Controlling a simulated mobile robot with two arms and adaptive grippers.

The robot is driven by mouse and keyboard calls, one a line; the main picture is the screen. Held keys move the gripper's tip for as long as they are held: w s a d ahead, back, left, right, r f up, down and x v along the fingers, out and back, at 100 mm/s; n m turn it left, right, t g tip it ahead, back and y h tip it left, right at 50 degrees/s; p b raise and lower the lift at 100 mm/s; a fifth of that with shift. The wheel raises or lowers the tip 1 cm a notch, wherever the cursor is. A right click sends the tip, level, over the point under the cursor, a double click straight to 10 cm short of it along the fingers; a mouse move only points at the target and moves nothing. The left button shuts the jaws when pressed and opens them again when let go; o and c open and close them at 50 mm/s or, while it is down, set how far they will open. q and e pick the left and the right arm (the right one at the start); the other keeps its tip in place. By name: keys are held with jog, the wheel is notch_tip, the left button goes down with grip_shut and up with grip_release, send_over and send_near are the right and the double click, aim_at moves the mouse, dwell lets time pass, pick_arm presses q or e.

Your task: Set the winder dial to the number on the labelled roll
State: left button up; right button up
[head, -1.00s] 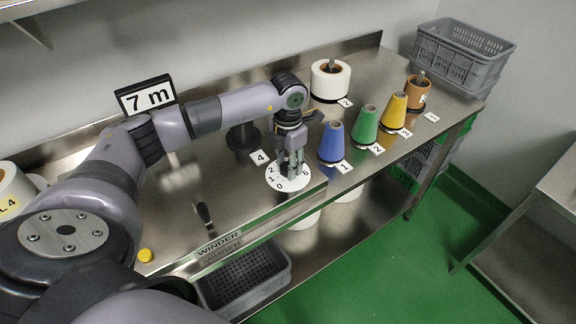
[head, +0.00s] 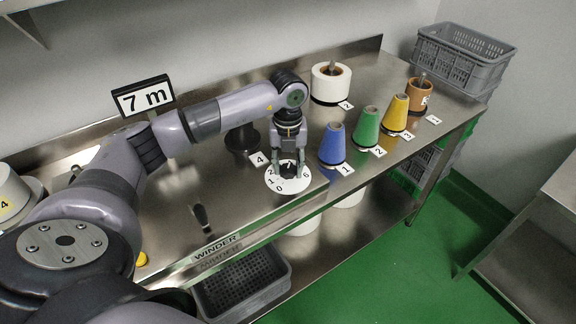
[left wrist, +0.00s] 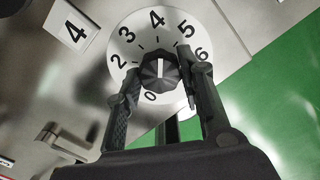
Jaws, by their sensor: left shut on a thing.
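The winder dial is a round white plate (head: 300,185) with black numbers, lying on the steel bench near its front edge. It also shows in the left wrist view (left wrist: 137,55). Its black knob (left wrist: 160,75) has a white line that points up, close to the 4. My left gripper (head: 289,169) comes down over the dial, with one finger on each side of the knob, shut on it. The labelled roll (head: 12,190) is white with a yellow label reading 4, partly cut off at the left edge. My right gripper is not in view.
A "7 m" sign (head: 143,97) stands at the back. Blue (head: 332,146), green (head: 367,127) and yellow (head: 396,112) cones stand right of the dial with number cards. A white roll (head: 331,82) stands behind them. A black lever (head: 202,217) is left of the dial.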

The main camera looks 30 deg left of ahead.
aim_at(288, 168)
pick_arm(q)
jog(key=shift+r+n, duration=0.1)
jog(key=shift+n, duration=0.6)
jog(key=o, duration=1.2)
jog(key=shift+c, duration=0.2)
notch_tip(288, 168, up, 12)
